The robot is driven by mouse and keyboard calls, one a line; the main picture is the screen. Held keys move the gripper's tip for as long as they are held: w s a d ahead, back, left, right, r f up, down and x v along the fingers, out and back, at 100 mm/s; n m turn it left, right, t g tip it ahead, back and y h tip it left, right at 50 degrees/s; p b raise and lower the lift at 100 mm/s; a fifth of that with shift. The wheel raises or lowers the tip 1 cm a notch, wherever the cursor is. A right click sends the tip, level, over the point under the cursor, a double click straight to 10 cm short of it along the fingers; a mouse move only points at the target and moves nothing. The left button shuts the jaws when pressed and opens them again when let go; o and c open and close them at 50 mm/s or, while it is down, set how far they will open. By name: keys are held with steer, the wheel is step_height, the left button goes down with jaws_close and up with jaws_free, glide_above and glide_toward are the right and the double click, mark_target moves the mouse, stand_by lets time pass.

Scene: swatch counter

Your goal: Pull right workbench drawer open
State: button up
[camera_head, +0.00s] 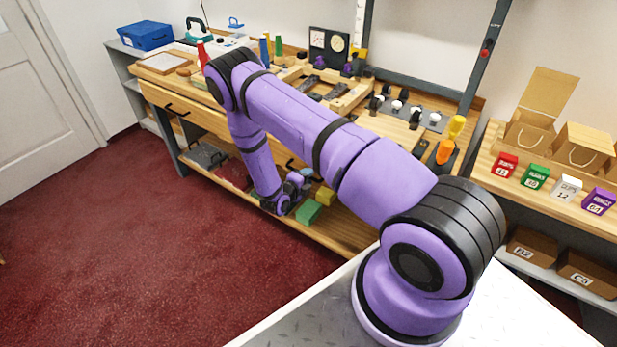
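The wooden workbench (158,80) stands along the back wall. A drawer front at its left (165,99) carries a dark bar handle (177,111) and looks closed. The right part of the bench front is mostly covered by my purple arm, so the right drawer and its handle cannot be made out. My gripper (284,200) is at the end of the downward-hanging forearm, in front of the bench and low, near the lower shelf in the picture. Its fingers are small and dark; whether they are open or shut cannot be told, nor whether they touch anything.
The lower shelf (340,232) holds a green block (308,212), a yellow block (325,196) and a grey tray (205,155). The benchtop is crowded with tools and parts. A side counter with small coloured boxes (535,177) stands at right. The red carpet (150,240) in front is clear.

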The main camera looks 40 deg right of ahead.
steer(key=shift+w+d+f, duration=0.1)
steer(key=shift+w+d, duration=0.05)
steer(key=shift+d, duration=0.3)
jaws_close()
